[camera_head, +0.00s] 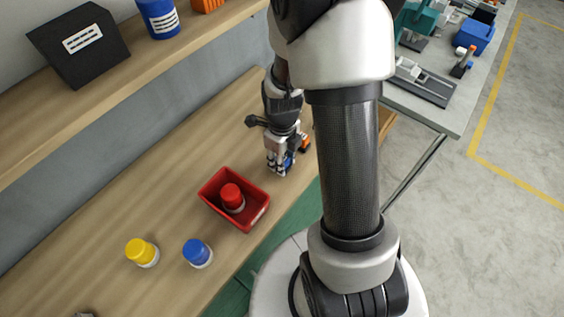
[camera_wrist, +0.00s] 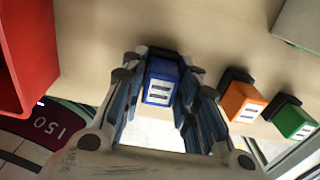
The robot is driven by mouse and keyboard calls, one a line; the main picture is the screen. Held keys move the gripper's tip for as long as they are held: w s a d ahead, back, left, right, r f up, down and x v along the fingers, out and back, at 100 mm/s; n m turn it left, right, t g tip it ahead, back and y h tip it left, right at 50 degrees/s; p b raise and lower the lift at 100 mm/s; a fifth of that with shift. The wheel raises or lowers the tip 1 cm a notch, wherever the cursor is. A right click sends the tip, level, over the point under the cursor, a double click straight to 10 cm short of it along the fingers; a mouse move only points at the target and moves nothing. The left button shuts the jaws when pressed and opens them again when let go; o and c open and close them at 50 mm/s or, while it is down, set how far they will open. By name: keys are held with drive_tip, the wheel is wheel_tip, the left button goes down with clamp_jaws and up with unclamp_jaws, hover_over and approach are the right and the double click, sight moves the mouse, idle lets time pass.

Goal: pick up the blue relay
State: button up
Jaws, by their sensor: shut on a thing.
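The blue relay (camera_wrist: 160,84) is a small blue block with two pale label strips on its face. It sits between the fingers of my gripper (camera_wrist: 158,90), which is shut on it. In the head view my gripper (camera_head: 281,160) is low over the wooden bench, to the right of the red bin, with a bit of the blue relay (camera_head: 288,162) showing at its fingers. I cannot tell whether the relay touches the bench.
An orange relay (camera_wrist: 242,102) and a green relay (camera_wrist: 294,122) stand to the right. A red bin (camera_head: 212,187) holds a red-capped item (camera_head: 231,194). Yellow-capped (camera_head: 140,250) and blue-capped (camera_head: 196,252) items stand nearer. A shelf (camera_head: 120,75) runs along the left.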

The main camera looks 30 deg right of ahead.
drive_tip(key=c, duration=0.4)
drive_tip(key=shift+r, duration=0.1)
